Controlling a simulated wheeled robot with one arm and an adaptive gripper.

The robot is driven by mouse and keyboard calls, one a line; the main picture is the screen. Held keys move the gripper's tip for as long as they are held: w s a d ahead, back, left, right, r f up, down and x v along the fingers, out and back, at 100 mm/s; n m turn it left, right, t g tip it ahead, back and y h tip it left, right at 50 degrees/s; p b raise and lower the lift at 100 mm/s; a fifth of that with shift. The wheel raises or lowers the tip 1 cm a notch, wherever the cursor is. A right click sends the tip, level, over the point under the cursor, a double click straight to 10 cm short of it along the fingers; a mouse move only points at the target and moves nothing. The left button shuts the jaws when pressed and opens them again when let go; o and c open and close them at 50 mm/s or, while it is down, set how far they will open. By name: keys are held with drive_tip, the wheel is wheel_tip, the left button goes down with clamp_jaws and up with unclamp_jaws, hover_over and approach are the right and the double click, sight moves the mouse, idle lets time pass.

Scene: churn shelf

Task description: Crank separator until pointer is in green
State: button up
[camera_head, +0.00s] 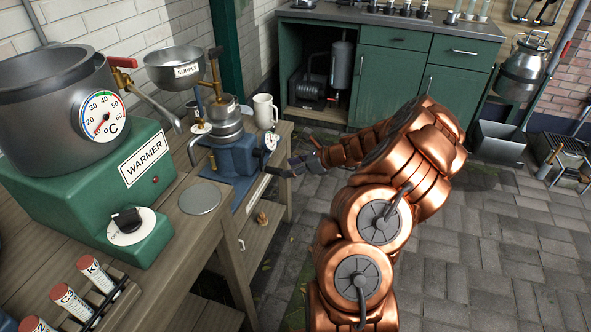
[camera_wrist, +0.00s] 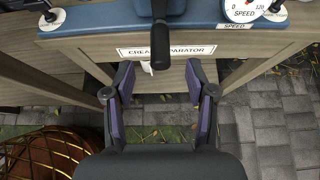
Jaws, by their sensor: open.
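The blue cream separator (camera_head: 237,157) stands on the wooden bench, with a metal supply bowl (camera_head: 174,68) above it. Its round white speed gauge (camera_head: 270,142) faces my arm; in the wrist view the speed gauge (camera_wrist: 244,9) is cut off at the top, and its pointer cannot be read. The black crank handle (camera_wrist: 160,31) hangs from the blue base in the wrist view. My gripper (camera_wrist: 160,70) is open and empty, its two purple-padded fingers spread below the handle, apart from it. In the head view my gripper (camera_head: 300,164) is beside the separator's front.
A green warmer (camera_head: 105,190) with a large pot and dial fills the left of the bench. A white mug (camera_head: 265,111) stands behind the separator. Green cabinets (camera_head: 395,75) line the back. The paved floor at the right is largely clear.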

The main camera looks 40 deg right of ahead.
sight(278, 170)
drive_tip(key=shift+b+x, duration=2.05)
drive_tip(key=shift+x, duration=0.65)
drive_tip(key=shift+w+a+f+p, duration=0.1)
drive_tip(key=shift+w+f+p, duration=0.15)
drive_tip(key=shift+p, duration=0.15)
clamp_jaws()
